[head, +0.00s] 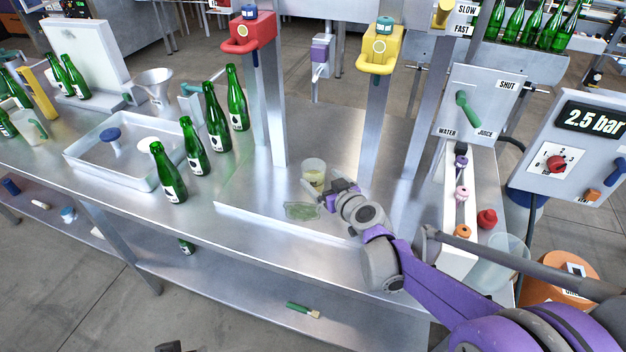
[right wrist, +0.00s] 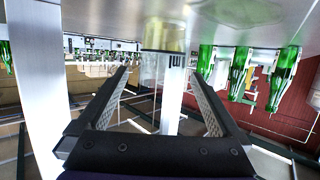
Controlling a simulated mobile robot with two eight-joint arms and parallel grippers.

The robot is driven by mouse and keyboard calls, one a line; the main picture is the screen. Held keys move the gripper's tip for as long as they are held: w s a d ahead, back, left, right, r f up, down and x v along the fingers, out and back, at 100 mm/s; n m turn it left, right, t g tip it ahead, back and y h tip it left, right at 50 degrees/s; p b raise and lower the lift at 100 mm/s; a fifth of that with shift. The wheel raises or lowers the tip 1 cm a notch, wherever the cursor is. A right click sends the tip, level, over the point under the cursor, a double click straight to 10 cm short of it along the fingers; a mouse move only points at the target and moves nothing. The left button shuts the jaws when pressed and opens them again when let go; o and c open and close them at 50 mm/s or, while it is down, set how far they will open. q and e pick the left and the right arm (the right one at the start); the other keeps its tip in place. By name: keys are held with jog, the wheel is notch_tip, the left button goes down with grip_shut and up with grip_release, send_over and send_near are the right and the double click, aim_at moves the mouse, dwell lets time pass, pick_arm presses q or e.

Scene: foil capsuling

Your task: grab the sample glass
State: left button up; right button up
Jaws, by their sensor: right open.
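The sample glass (head: 314,170) is a small clear cup with yellowish liquid low in it. It stands upright on the steel table. My right gripper (head: 327,188) reaches in from the right, low over the table, and is open close beside the glass. In the right wrist view, which is upside down, the glass (right wrist: 163,60) shows ahead between the two spread fingers (right wrist: 162,95). Its base meets the table at the top of that picture. I cannot tell whether the fingertips touch it. My left gripper is not clearly in view.
A green translucent patch (head: 302,211) lies in front of the glass. Several green bottles (head: 217,125) stand to the left, by a steel tray (head: 82,157). Posts carry a red head (head: 249,36) and a yellow head (head: 382,48) behind. Bare table lies between bottles and glass.

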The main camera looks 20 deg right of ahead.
aim_at(309, 167)
jog(key=x, duration=0.5)
jog(key=shift+w+a, duration=0.1)
jog(key=shift+w, duration=0.05)
jog(key=shift+r, duration=0.1)
jog(key=shift+c, duration=0.2)
jog(key=c, duration=1.5)
jog(key=shift+r, duration=0.1)
